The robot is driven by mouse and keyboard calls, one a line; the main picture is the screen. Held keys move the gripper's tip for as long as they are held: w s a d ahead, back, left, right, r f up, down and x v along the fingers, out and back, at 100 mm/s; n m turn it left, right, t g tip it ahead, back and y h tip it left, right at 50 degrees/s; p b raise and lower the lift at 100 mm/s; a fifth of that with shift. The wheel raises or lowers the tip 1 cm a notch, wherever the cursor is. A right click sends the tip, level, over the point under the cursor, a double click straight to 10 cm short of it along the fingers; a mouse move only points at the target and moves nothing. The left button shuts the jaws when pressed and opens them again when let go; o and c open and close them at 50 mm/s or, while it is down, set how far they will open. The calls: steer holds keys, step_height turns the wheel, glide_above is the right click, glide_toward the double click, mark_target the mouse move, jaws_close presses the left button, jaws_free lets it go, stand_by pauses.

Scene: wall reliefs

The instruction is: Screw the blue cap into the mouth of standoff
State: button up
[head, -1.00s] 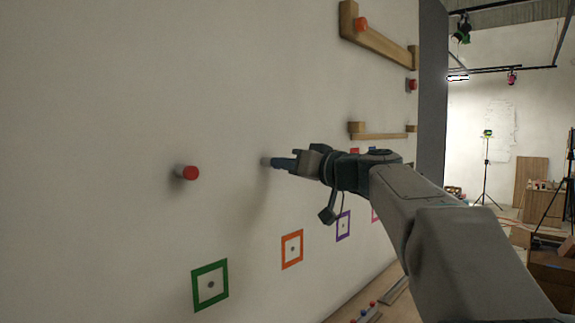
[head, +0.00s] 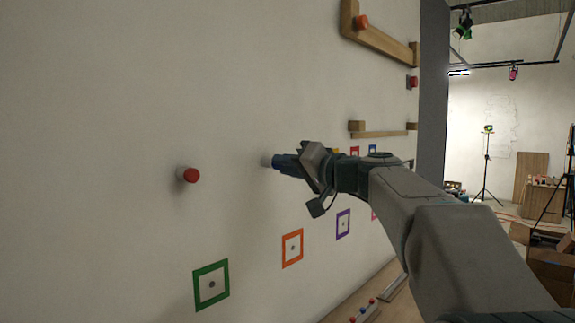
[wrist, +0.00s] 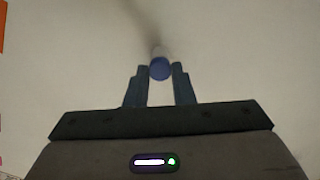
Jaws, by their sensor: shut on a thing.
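The blue cap (wrist: 160,69) is between my fingertips in the wrist view, its round face towards the camera. A pale standoff (head: 265,160) sticks out of the wall, and its end meets the cap; it also shows just behind the cap in the wrist view (wrist: 162,51). My gripper (head: 278,162) is shut on the cap at the standoff's mouth; it also shows in the wrist view (wrist: 160,70). The fingers mostly hide the cap in the head view. How deep the cap sits in the mouth cannot be told.
Another standoff with a red cap (head: 190,175) sticks out of the wall to the left. Green (head: 211,285), orange (head: 292,248) and purple (head: 343,224) square frames lie below. Wooden ledges (head: 378,36) are at the upper right.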

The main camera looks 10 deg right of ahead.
steer(key=m+p, duration=0.1)
steer(key=m, duration=0.3)
steer(key=m+p, duration=0.2)
steer(key=m, duration=0.3)
steer(key=shift+p, duration=0.35)
steer(key=o, duration=0.6)
steer(key=shift+a, duration=0.1)
